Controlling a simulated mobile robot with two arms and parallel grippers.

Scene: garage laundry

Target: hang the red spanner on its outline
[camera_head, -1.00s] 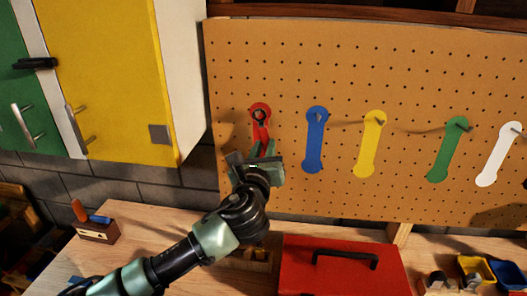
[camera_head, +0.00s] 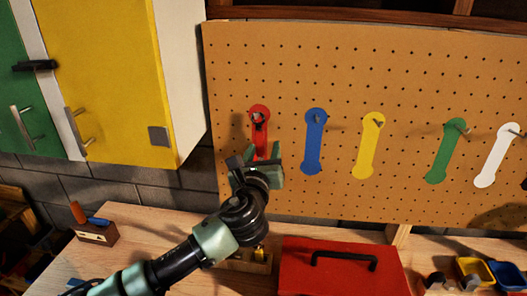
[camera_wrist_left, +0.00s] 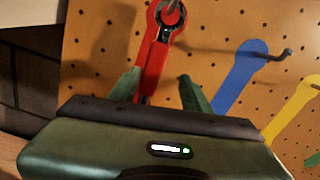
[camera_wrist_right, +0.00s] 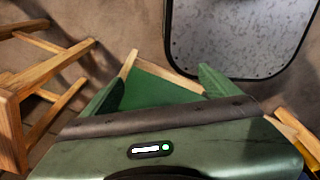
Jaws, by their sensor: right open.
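The red spanner (camera_head: 260,136) is at the red outline (camera_head: 256,108), at the left of the pegboard, with its ring end up at the outline's hook. In the left wrist view the spanner (camera_wrist_left: 153,72) lies over the outline, and the hook tip (camera_wrist_left: 172,8) shows at its ring. My left gripper (camera_head: 262,165) is just below, its fingers apart on either side of the spanner's lower end. A gap shows beside the right finger; contact at the left finger is unclear. My right gripper (camera_wrist_right: 160,88) is open and away from the board.
Blue (camera_head: 314,143), yellow (camera_head: 368,147), green (camera_head: 445,153) and white (camera_head: 497,157) outlines with hooks are to the right. A red toolbox (camera_head: 325,275) stands on the workbench (camera_head: 150,243) below. A yellow cabinet (camera_head: 110,75) is at the left.

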